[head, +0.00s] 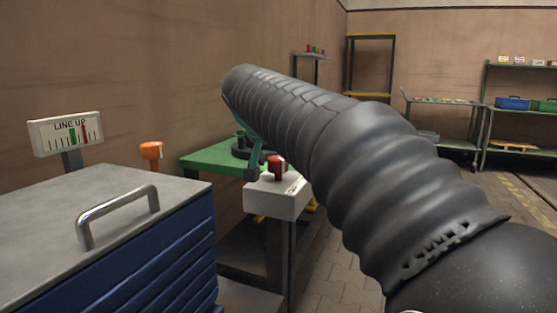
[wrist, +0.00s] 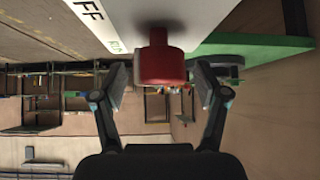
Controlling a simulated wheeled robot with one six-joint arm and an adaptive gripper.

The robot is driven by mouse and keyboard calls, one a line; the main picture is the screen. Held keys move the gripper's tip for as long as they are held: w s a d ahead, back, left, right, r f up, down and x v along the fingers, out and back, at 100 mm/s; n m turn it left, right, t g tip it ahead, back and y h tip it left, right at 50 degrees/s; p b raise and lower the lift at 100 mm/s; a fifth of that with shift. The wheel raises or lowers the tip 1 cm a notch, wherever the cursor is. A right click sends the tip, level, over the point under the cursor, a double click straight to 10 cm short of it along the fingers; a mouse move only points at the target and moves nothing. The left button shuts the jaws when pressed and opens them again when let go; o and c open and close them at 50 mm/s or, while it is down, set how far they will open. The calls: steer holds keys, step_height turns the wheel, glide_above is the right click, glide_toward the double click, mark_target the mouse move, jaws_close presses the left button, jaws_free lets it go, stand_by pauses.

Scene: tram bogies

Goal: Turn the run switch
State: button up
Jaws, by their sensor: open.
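The run switch is a red knob (head: 277,167) on top of a white box (head: 277,196) carried by a dark post. In the wrist view the red knob (wrist: 162,66) sits on the white box face (wrist: 120,18), with the letters "FF" and some green lettering beside it. My gripper (wrist: 160,84) is open, with one finger on each side of the knob. Gaps show between the knob and both fingers.
A blue drawer cabinet (head: 165,268) with a metal handle (head: 118,212) stands at the left, near a "LINE UP" gauge (head: 66,132). A green-topped bench (head: 208,157) is behind the box. Shelves (head: 520,112) stand at the far right; paved floor is open between.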

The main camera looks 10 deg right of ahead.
steer(key=c, duration=1.2)
steer(key=shift+o, duration=0.2)
steer(key=shift+d+n+y, duration=0.1)
steer(key=shift+n+y, duration=0.2)
steer(key=shift+n, duration=0.1)
steer(key=n+t+y, duration=0.1)
steer(key=n+y, duration=0.1)
steer(key=n, duration=0.1)
steer(key=shift+p, duration=0.3)
steer(key=n+y, duration=0.3)
steer(key=n, duration=0.1)
steer(key=shift+p, duration=0.4)
steer(key=n+y, duration=0.2)
steer(key=n, duration=0.1)
steer(key=shift+g+y, duration=0.3)
steer(key=shift+y, duration=0.1)
steer(key=n+g+y, duration=0.1)
steer(key=n, duration=0.1)
steer(key=n+g+y, duration=0.1)
steer(key=n, duration=0.2)
steer(key=shift+y, duration=0.4)
